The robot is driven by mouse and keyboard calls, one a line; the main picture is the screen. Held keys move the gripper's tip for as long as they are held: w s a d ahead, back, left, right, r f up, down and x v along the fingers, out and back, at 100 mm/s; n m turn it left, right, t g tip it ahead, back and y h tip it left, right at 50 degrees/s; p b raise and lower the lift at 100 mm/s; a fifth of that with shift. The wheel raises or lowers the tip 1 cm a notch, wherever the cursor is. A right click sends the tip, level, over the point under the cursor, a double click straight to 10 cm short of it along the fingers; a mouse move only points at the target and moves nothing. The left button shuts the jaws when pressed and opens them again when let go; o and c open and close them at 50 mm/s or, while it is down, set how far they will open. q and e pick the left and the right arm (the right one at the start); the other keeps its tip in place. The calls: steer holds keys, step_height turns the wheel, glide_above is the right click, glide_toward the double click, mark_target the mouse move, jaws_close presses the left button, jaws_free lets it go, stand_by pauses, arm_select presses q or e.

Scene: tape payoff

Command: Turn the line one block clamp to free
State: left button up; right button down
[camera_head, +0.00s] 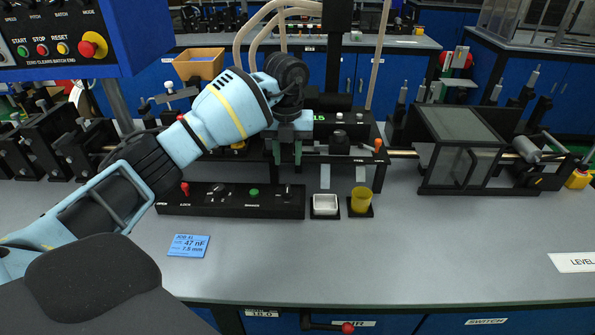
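My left gripper (288,150) reaches over the dark machine at the back middle of the bench, fingers pointing down. Its two grey-green fingers stand apart, with no object clearly seen between them. I cannot make out which part is the line one block clamp; the hand and wrist cover part of the machine there. A black panel (230,201) with small knobs and levers lies in front of and below the gripper. A black knob (339,142) stands on the machine just right of the fingers. My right gripper is not in view.
A white tray (325,206) and a yellow cup (361,200) stand right of the panel. A clear-sided box (463,148) stands at the right. A blue card (188,245) lies on the grey bench (420,260), whose front is mostly free. A control box (60,40) overhangs the upper left.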

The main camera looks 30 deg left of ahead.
mark_target(288, 184)
arm_select(q)
steer(key=shift+s, duration=0.15)
steer(key=shift+s+f, duration=0.15)
steer(key=shift+f, duration=0.2)
step_height(288, 184, down, 6)
steer(key=shift+r, duration=0.1)
steer(key=shift+f, duration=0.6)
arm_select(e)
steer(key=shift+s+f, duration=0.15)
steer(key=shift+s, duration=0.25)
arm_select(q)
steer(key=shift+c, duration=0.4)
steer(key=c, duration=0.5)
jaws_close()
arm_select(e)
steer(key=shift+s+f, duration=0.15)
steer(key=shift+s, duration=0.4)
